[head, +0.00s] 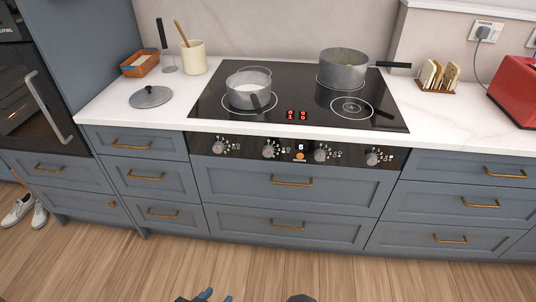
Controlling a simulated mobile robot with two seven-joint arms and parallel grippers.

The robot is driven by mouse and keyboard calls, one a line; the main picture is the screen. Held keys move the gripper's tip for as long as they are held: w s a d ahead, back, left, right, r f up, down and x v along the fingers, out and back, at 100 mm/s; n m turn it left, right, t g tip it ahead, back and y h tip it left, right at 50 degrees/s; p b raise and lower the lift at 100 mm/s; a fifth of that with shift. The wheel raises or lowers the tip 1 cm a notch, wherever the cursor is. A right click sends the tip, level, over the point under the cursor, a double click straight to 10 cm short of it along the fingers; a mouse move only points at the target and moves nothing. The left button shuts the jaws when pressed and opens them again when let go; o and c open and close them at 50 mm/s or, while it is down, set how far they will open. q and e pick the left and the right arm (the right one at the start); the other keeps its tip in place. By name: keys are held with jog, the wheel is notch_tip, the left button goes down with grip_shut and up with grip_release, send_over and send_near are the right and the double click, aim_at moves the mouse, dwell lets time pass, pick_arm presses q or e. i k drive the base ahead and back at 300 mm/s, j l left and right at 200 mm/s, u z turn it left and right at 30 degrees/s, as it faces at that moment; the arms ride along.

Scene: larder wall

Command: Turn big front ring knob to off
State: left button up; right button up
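The black hob (300,85) has a control strip (240,150) below its front edge. The strip carries a row of round silver knobs: far left (219,147), second (269,151), third (321,155) and far right (373,158). Their exact pointer angles are too small to read. The front left ring, under a small saucepan (247,92), looks larger than the bare front right ring (351,107). Two red lit marks (297,115) glow on the glass. My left gripper (217,296) barely shows at the bottom edge, blue tips apart, far from the knobs. My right gripper cannot be made out.
A larger pot (342,70) stands at the back right. A lit display (300,151) sits between the middle knobs. A grey lid (151,97) lies on the left counter. Drawers with protruding brass handles (291,181) are below. The wooden floor in front is clear.

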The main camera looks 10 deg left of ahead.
aim_at(268, 150)
jog(key=k+j+u, duration=0.1)
jog(key=j, duration=0.25)
jog(key=k+j+u, duration=0.1)
jog(key=j, duration=0.3)
jog(key=k+j+u, duration=0.1)
jog(key=j, duration=0.25)
jog(key=k+j+u, duration=0.1)
jog(key=j, duration=0.3)
jog(key=i, duration=0.7)
jog(key=u, duration=0.05)
